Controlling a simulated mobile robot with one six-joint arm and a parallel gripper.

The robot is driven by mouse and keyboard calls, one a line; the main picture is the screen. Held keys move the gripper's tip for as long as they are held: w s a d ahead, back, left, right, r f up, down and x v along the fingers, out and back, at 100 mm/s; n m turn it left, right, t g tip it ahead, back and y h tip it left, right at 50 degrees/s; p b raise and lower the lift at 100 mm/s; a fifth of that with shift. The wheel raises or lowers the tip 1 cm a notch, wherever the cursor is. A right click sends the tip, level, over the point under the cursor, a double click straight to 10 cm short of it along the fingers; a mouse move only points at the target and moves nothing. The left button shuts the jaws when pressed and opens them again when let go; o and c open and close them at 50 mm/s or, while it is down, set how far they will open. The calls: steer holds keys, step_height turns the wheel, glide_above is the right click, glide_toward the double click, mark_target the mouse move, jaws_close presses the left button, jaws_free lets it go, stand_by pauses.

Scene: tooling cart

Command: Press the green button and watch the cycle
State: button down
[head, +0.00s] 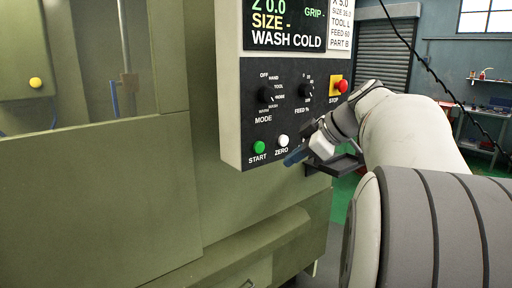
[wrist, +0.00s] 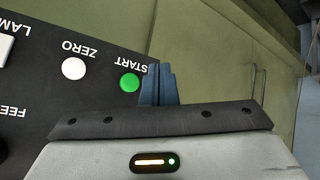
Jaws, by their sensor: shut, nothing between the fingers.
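The green START button (head: 259,147) sits at the lower left of the black control panel in the head view. It also shows in the wrist view (wrist: 130,83), just left of my fingertips. My gripper (head: 290,158) is shut and empty, its blue fingers together in front of the panel's lower edge. In the wrist view the fingers (wrist: 158,85) appear beside the START label and the button; I cannot tell how far they are from the panel face. The display (head: 287,24) reads Z 0.0, SIZE -, GRIP - and WASH COLD.
The white ZERO button (head: 283,141) is right of the green one. The red STOP button (head: 341,86) on its yellow plate and the MODE knob (head: 266,95) are higher up. The green machine body (head: 110,190) fills the left.

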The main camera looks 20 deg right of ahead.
mark_target(259, 153)
steer(key=shift+w+a+p, duration=0.35)
steer(key=shift+w+a, duration=0.05)
steer(key=shift+w, duration=0.8)
steer(key=shift+w+a+p, duration=0.4)
steer(key=shift+w+a, duration=0.05)
steer(key=shift+w, duration=0.8)
steer(key=shift+w+a+p, duration=0.35)
steer(key=shift+w+a, duration=0.05)
steer(key=shift+w, duration=0.8)
steer(key=shift+w, duration=0.15)
steer(key=shift+w+a, duration=0.1)
steer(key=shift+w, duration=0.15)
steer(key=shift+w+a+r+b, duration=0.2)
steer(key=shift+w+b, duration=0.15)
steer(key=shift+w, duration=0.15)
steer(key=shift+s+f, duration=0.1)
steer(key=shift+f, duration=0.05)
stand_by(0.5)
steer(key=shift+s+d+b, duration=0.25)
steer(key=shift+s+b, duration=0.45)
